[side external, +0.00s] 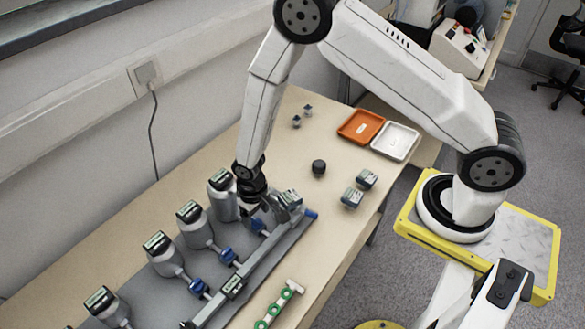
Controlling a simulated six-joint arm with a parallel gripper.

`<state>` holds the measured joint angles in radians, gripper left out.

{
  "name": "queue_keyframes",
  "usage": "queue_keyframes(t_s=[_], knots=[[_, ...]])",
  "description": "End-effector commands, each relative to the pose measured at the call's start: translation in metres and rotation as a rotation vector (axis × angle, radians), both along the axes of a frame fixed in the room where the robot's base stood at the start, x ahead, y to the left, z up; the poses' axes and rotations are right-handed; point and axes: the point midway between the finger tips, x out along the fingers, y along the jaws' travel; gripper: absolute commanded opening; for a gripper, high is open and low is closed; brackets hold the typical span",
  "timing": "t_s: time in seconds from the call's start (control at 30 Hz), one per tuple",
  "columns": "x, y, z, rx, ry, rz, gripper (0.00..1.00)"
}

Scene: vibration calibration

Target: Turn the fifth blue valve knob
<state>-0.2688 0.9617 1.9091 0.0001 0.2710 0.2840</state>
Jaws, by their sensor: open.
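Blue valve knobs stand in a row on the grey fixture (215,300). Three show clearly: the near one (198,287), the middle one (228,256) and the far one (258,226). Which is the fifth cannot be told, as the row runs past the bottom edge. A blue end piece (311,214) shows at the fixture's far right end. My gripper (263,207) points down, open, at the fixture's far end, just above and beside the far knob. Its fingertips are small and partly hidden against the fixture, so contact cannot be told.
Grey cylinders with dark display tops (194,225) line the fixture's left side. A green and white tool (280,305) lies to the right. Small dark-topped blocks (352,197), a black knob (319,167), an orange tray (361,125) and a white tray (396,140) stand farther back.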

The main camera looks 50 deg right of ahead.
Motion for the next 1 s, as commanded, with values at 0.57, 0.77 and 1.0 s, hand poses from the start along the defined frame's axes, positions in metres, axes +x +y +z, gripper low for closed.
queue_keyframes(t_s=[0.57, 0.77, 1.0], knots=[[0.001, 0.000, 0.054, 0.001, -0.002, -0.001, 0.79], [0.000, 0.000, 0.057, 0.000, -0.001, -0.001, 0.79], [0.000, 0.000, 0.057, 0.000, -0.001, -0.001, 0.79]])
